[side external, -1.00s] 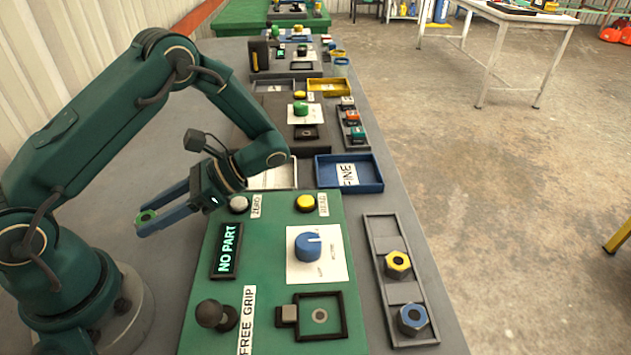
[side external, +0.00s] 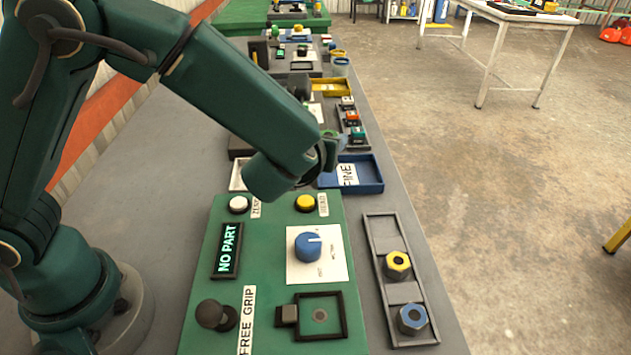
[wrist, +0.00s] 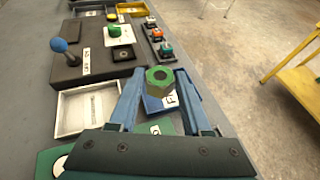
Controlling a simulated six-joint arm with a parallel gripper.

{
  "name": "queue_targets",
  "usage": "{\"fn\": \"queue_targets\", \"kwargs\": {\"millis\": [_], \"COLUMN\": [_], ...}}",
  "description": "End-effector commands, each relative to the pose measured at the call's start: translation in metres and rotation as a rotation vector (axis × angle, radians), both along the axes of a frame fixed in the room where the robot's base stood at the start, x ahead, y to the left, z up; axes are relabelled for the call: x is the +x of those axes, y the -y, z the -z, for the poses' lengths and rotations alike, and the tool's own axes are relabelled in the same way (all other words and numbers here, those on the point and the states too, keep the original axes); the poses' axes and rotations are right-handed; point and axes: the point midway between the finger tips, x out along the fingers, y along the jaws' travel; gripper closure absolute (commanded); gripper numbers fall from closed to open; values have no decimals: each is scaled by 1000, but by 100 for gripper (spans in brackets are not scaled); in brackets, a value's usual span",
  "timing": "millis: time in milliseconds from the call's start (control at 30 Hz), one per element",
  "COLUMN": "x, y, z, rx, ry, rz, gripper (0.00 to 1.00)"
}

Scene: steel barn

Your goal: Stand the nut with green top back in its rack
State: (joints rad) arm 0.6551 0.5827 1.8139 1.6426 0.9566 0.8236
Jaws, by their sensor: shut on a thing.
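In the side view my wrist hides the nut and most of the gripper. The grey rack (side external: 374,232) lies right of the green panel. It holds a yellow-topped nut (side external: 398,265) and a blue-topped nut (side external: 411,319); its far end is bare.
A blue tray (side external: 372,183) labelled FINE and a white tray (wrist: 68,118) lie beyond the green panel. The panel (side external: 215,290) carries a blue knob (side external: 308,246), buttons, a dark lever and a NO PART display. More stations line the bench behind.

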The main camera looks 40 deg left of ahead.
Motion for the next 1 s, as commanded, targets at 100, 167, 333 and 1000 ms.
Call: {"fn": "queue_targets", "kwargs": {"millis": [100, 167, 333, 1000], "x": [-2, -1, 0, 5], "y": [14, 22, 53, 126], "z": [4, 8, 27, 74], "rx": [0, -1, 0, -1], "ry": [0, -1, 0, 0], "rz": [25, 29, 27, 21], "gripper": [100, 100, 100, 100]}}
